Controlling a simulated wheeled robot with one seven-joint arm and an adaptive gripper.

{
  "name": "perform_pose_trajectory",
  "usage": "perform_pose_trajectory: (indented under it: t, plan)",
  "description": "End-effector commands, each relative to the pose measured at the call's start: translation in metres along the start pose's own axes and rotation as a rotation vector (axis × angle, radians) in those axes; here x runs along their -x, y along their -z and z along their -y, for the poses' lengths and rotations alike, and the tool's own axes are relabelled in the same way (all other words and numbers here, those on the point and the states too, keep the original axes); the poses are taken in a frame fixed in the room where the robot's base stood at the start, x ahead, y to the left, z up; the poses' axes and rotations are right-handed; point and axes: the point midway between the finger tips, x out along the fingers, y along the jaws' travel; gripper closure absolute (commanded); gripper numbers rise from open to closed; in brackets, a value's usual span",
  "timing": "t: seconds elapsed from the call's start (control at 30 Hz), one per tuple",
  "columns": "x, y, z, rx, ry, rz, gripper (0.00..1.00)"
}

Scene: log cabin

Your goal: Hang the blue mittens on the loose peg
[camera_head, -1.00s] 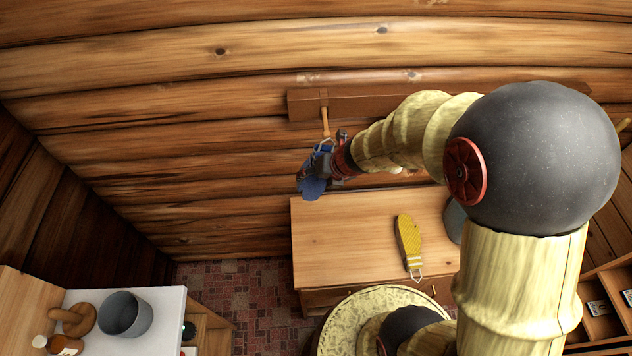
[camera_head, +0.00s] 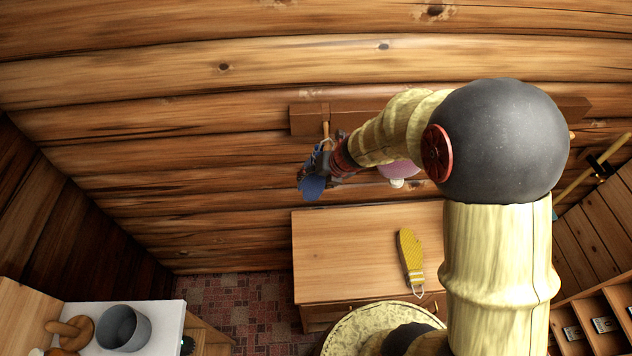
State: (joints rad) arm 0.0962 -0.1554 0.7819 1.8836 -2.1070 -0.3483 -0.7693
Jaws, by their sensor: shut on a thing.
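The blue mittens (camera_head: 312,186) hang from my gripper (camera_head: 322,168), which is shut on them, in front of the log wall. A light cord loop shows at their top, close to a wooden peg (camera_head: 326,131) on the brown rail (camera_head: 450,107). I cannot tell whether the loop is around the peg or only in front of it. My forearm hides much of the rail's middle, and I cannot tell from this view which peg is loose.
A yellow mitten (camera_head: 411,262) lies on the wooden chest (camera_head: 345,245) below. A pink item (camera_head: 398,170) shows behind my arm. A grey pot (camera_head: 124,328) stands on a white top at lower left. Shelves (camera_head: 600,325) are at lower right. The wall left of my gripper is clear.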

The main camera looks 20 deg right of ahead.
Motion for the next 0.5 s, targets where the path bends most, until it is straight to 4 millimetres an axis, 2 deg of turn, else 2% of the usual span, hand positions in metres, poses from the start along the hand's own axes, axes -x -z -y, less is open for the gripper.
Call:
perform_pose_trajectory:
  t: [0.5]
  plan:
    - [-0.015, -0.019, 0.003, -0.001, 0.0, 0.002, 0.7]
